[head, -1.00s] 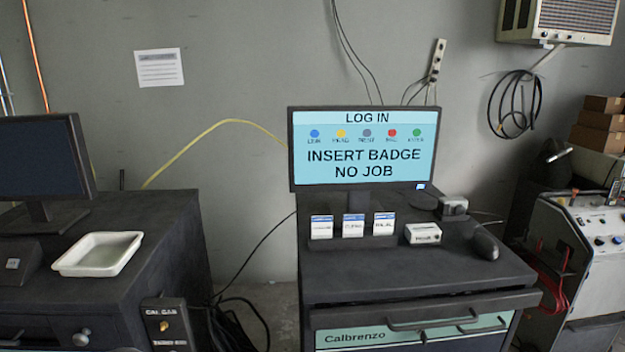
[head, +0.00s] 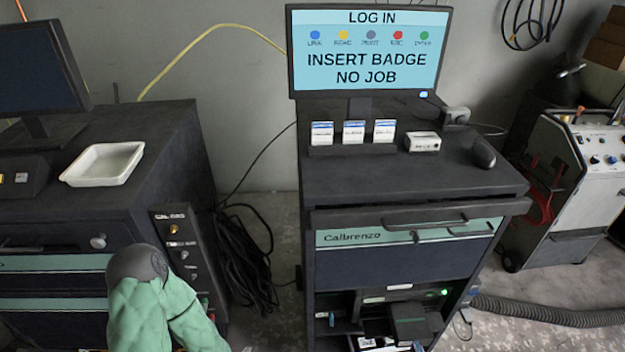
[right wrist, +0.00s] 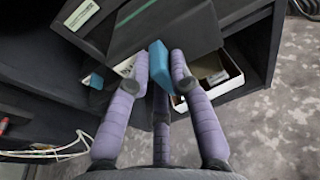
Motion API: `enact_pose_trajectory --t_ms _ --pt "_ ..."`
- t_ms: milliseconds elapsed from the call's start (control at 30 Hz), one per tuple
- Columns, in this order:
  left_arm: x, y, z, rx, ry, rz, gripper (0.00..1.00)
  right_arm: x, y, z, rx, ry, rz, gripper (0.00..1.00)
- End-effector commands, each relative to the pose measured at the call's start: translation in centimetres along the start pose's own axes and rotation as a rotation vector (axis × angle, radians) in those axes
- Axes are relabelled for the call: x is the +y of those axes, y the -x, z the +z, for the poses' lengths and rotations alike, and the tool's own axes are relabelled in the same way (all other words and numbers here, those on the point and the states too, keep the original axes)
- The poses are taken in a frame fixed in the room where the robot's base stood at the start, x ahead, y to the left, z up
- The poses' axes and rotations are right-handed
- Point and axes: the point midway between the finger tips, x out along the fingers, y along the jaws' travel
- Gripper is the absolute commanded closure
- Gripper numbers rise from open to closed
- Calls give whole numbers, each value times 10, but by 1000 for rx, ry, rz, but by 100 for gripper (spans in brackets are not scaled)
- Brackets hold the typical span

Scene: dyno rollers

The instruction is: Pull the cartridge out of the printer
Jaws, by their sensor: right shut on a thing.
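My right gripper (right wrist: 160,85) shows in the right wrist view with purple padded fingers. It is shut on a blue tab (right wrist: 160,66) at the edge of a dark box-shaped part (right wrist: 165,25). I cannot tell whether this part is the cartridge or the printer body. In the head view, a dark box (head: 410,322) sits in the open lower bay of the cabinet, beside a small green light (head: 445,292). A blue tab also shows at its lower front (head: 418,346). My right gripper is not clear in the head view.
A white tray (right wrist: 234,85) with small items is close to the gripped tab. Another blue piece (right wrist: 92,80) lies on the other side. The cabinet's closed drawer (head: 400,255) is above the bay. A grey hose (head: 540,312) lies on the floor at right.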

Motion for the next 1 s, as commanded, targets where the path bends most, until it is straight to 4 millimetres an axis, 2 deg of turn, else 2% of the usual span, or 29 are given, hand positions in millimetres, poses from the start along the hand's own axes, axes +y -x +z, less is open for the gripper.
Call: enact_pose_trajectory --t_ms 1000 --pt "2 5 0 0 0 0 0 -2 50 -9 -1 1 -1 100"
